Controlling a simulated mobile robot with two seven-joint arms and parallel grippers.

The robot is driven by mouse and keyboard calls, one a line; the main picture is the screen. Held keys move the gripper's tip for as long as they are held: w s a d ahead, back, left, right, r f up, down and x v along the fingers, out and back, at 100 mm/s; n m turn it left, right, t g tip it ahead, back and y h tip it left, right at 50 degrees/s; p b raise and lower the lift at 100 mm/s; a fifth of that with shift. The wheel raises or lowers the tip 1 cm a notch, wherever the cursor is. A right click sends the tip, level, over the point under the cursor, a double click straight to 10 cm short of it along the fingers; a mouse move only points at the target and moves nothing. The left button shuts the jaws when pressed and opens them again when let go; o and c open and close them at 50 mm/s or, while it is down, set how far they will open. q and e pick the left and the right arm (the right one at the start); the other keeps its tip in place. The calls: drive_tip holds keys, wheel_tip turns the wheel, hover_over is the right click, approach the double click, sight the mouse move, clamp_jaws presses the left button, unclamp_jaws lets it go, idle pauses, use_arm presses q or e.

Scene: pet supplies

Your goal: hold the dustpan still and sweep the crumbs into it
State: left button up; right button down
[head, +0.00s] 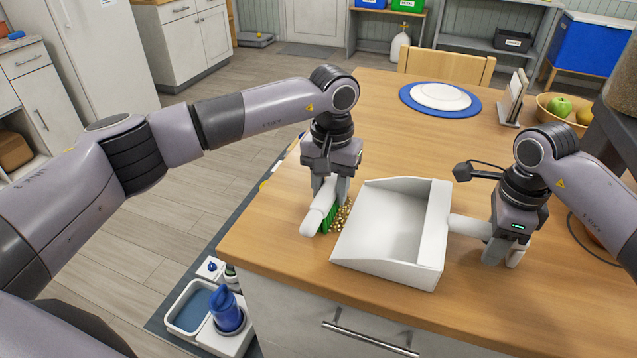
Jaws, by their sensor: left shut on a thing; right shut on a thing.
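A white dustpan (392,225) lies on the wooden table (290,245) near its front edge, its open side to the left. My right gripper (497,240) is shut on the dustpan's handle (468,227) at the right. My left gripper (329,190) is shut on a small brush with a white handle (315,215) and green bristles (330,216). A small pile of yellow-brown crumbs (343,212) lies between the bristles and the dustpan's open side. The brush hides part of the pile. The pan floor looks empty where it shows.
A blue placemat (410,99) with a white plate (440,96) lies at the far side. A napkin holder (512,98) and a fruit bowl (552,112) stand at the back right. The table's middle is clear.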

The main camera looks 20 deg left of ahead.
use_arm(q)
drive_tip(key=shift+d, duration=0.75)
use_arm(e)
drive_tip(key=shift+s+f, duration=0.15)
drive_tip(key=shift+f, duration=0.2)
use_arm(q)
drive_tip(key=shift+r, duration=0.15)
drive_tip(key=shift+d+r, duration=0.2)
drive_tip(key=shift+d, duration=2.7)
drive_tip(key=shift+a+r, duration=0.1)
drive_tip(key=a+r, duration=0.2)
drive_tip(key=r, duration=0.1)
drive_tip(key=a+r, duration=0.1)
drive_tip(key=shift+r, duration=0.4)
